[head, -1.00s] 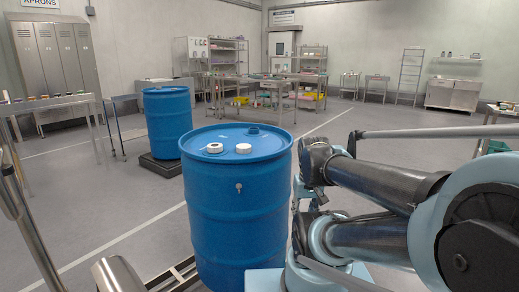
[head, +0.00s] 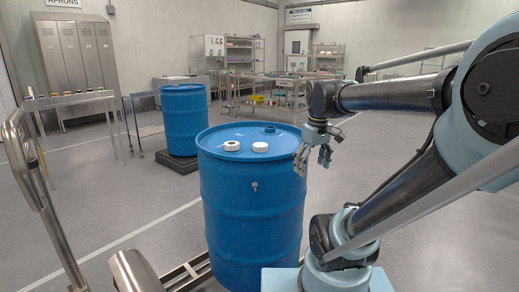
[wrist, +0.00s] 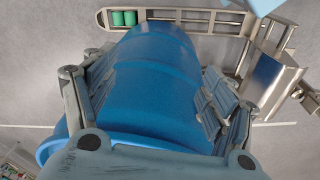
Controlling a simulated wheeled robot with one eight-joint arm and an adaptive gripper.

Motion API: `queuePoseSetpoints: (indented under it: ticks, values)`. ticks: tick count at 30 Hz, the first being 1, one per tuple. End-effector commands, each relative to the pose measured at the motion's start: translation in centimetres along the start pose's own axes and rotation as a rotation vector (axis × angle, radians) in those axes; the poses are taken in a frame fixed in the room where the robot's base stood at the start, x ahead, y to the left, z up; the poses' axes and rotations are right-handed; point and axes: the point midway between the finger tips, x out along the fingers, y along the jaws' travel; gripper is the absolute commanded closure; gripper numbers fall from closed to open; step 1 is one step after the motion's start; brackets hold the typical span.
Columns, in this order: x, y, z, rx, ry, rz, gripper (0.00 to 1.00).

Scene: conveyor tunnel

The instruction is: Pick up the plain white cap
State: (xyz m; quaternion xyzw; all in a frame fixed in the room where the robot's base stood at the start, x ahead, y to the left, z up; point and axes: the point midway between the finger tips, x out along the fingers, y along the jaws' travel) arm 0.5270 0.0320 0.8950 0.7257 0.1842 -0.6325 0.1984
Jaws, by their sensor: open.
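The plain white cap (head: 260,147) lies on top of the near blue drum (head: 252,210), toward the front of the lid. A second white cap (head: 231,146) with a dark centre lies just left of it. My gripper (head: 313,160) is open and empty at the right side of the drum, near rim height, fingers pointing down. It is apart from both caps. In the wrist view the open fingers of my gripper (wrist: 155,75) frame the drum's blue side (wrist: 150,90); neither cap shows there.
A dark bung (head: 269,129) sits at the back of the lid. A second blue drum (head: 184,122) stands behind on a black pallet (head: 178,163). A metal conveyor frame (head: 186,273) runs under the near drum. A steel rail post (head: 45,190) stands at left. Floor at right is open.

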Motion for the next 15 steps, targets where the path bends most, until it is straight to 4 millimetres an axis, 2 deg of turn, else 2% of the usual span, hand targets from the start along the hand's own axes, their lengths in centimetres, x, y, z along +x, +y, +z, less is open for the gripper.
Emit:
queuePoseSetpoints:
  ticks: [1, 6, 15]
  values:
    - [-1.4, 0.2, -1.8, -0.061, -0.005, -0.005, 0.23]
    - [-5.1, 0.6, -7.4, -0.279, -0.024, -0.024, 0.23]
    - [-10.3, 0.0, -17.7, -0.665, -0.051, -0.062, 0.23]
